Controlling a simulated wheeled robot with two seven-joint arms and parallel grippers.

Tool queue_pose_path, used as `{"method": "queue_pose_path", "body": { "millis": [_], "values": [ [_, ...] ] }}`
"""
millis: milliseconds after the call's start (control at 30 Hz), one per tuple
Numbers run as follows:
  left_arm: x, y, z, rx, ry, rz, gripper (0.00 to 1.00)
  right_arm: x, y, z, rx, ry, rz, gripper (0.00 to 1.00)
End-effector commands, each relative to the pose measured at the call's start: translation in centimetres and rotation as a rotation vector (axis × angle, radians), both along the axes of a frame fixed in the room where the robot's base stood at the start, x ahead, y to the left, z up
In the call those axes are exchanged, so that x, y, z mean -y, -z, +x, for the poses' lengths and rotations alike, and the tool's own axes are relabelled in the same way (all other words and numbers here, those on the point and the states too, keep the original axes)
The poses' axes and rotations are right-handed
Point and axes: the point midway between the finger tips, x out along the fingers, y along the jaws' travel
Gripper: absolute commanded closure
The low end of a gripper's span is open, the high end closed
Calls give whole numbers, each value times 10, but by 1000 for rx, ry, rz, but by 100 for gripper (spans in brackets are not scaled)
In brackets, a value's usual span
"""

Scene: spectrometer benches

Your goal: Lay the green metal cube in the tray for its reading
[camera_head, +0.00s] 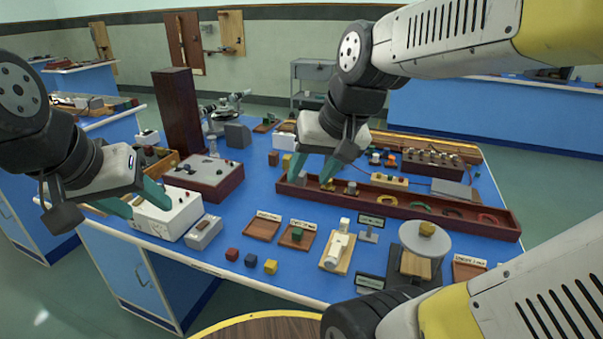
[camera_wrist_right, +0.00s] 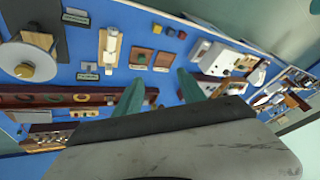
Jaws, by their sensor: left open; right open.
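The small green cube (camera_head: 297,233) sits in a small brown tray (camera_head: 303,244) with a white label at its back edge, near the front middle of the blue bench. In the right wrist view the green cube (camera_wrist_right: 142,58) also shows in that tray. A similar brown tray (camera_head: 263,228), empty, lies just left of it. My right gripper (camera_head: 312,168) is open and empty, above the long wooden trough behind these trays, apart from the cube. My left gripper (camera_head: 137,200) is open and empty, at the bench's left end by a white instrument box.
Red, dark blue and yellow cubes (camera_head: 270,266) line the front edge. A white device on a wooden base (camera_head: 338,250) stands right of the cube's tray, then a grey round plate (camera_head: 418,241) bearing a yellowish block. The long trough (camera_head: 470,222) runs behind. Bare bench lies around the trays.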

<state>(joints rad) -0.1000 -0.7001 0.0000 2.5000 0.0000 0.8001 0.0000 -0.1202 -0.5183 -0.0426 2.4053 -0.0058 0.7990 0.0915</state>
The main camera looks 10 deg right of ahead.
Motion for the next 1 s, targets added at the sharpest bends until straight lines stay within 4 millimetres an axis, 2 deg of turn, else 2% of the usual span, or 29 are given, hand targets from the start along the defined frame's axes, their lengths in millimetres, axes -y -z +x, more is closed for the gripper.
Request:
{"method": "queue_pose_path", "body": {
  "millis": [33,100,233,1000],
  "values": [
    [0,0,0,0,0,0,48,0,-4,-13,38,-22,-13,53],
    [0,0,0,0,0,0,48,-1,-5,-26,70,-48,-29,53],
    [0,0,0,0,0,0,48,-2,-5,-38,101,-74,-48,53],
    [0,0,0,0,0,0,48,-3,-5,-40,106,-80,-52,53]
  ]
}}
